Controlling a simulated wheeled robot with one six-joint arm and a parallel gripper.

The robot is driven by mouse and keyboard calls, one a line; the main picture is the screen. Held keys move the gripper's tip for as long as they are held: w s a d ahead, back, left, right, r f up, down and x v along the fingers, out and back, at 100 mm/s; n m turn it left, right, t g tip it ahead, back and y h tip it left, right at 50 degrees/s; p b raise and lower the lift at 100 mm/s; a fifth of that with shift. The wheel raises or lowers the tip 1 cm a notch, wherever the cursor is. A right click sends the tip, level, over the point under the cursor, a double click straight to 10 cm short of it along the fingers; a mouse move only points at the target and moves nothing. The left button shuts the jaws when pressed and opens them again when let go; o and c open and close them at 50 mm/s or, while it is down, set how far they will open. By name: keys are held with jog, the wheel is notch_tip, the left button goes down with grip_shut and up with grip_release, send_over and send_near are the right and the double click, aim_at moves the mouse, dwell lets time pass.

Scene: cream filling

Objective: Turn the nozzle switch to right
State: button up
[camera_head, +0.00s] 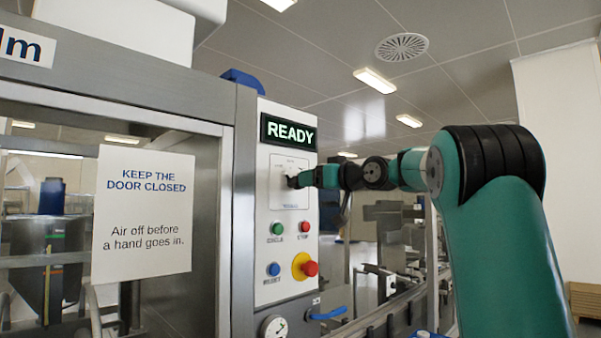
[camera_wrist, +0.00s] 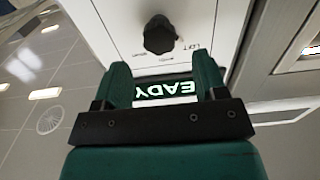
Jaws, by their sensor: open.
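The nozzle switch is a dark round knob (camera_wrist: 160,35) on a white panel, seen in the wrist view just beyond my fingertips and roughly centred between them. Which way it is turned I cannot tell. My gripper (camera_wrist: 161,64) is open, one finger on each side of the picture, with nothing between them. In the head view my gripper (camera_head: 299,179) is at the upper part of the white control panel (camera_head: 270,210), below the READY display (camera_head: 288,132). There it largely covers the knob, and contact cannot be told.
Below the knob are a green button (camera_head: 277,228), a red button (camera_head: 304,227), a blue button (camera_head: 273,269) and a red emergency stop (camera_head: 310,268) on yellow. A gauge (camera_head: 274,327) and blue handle (camera_head: 328,313) sit lower. A door sign (camera_head: 143,213) hangs at left.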

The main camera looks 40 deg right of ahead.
aim_at(296, 182)
jog(key=w+p, duration=0.2)
jog(key=w, duration=0.3)
jog(key=shift+w+a, duration=0.15)
jog(key=shift+w, duration=0.15)
jog(key=c, duration=0.9)
